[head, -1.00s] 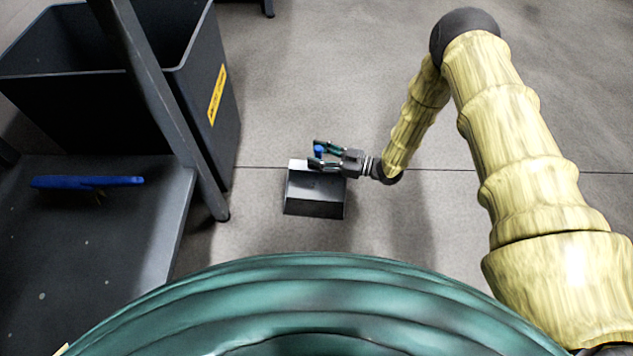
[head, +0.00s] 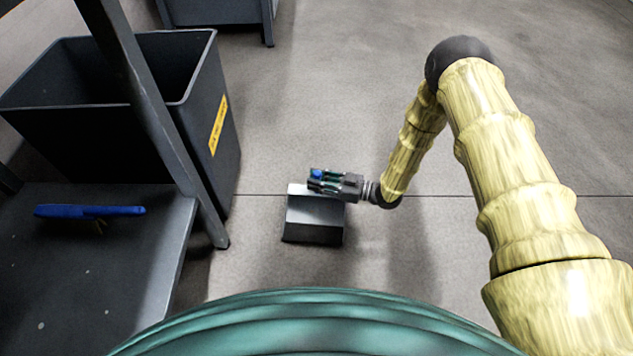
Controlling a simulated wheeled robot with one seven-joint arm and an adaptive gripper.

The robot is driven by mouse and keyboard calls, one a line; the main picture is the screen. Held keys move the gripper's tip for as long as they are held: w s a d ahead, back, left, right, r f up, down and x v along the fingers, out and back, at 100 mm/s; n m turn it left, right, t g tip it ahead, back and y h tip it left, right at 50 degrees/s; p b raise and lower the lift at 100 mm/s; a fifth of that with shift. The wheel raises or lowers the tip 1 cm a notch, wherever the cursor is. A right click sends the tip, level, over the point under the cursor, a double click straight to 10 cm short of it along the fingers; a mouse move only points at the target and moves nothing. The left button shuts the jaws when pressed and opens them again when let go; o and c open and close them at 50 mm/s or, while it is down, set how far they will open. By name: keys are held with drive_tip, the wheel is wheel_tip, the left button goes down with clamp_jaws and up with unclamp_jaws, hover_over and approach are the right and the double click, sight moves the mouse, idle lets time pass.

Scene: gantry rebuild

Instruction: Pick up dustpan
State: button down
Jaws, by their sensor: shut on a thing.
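The dustpan (head: 313,222) is a grey, boxy pan on the concrete floor, with a small blue part (head: 316,175) at its upper end, likely its handle. My gripper (head: 318,180) comes in from the right, above the pan's far edge. Its fingers are shut on the blue part, which shows between and beside the fingertips. The fingers hide the rest of the handle. I cannot tell whether the pan is touching the floor or slightly above it.
A large dark bin (head: 185,120) with a yellow label stands at the left. A dark bench (head: 150,255) with a leg near the pan holds a blue brush-like tool (head: 90,211). Another dark cabinet (head: 215,10) is at the back. Floor to the right is clear.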

drive_tip(key=shift+r+p, duration=0.5)
drive_tip(key=shift+r, duration=0.4)
drive_tip(key=shift+s+r, duration=0.15)
drive_tip(key=s+d+r+p, duration=0.1)
drive_tip(key=s+p, duration=0.6)
drive_tip(key=s, duration=0.8)
drive_tip(key=shift+v, duration=0.8)
drive_tip(key=shift+r, duration=0.1)
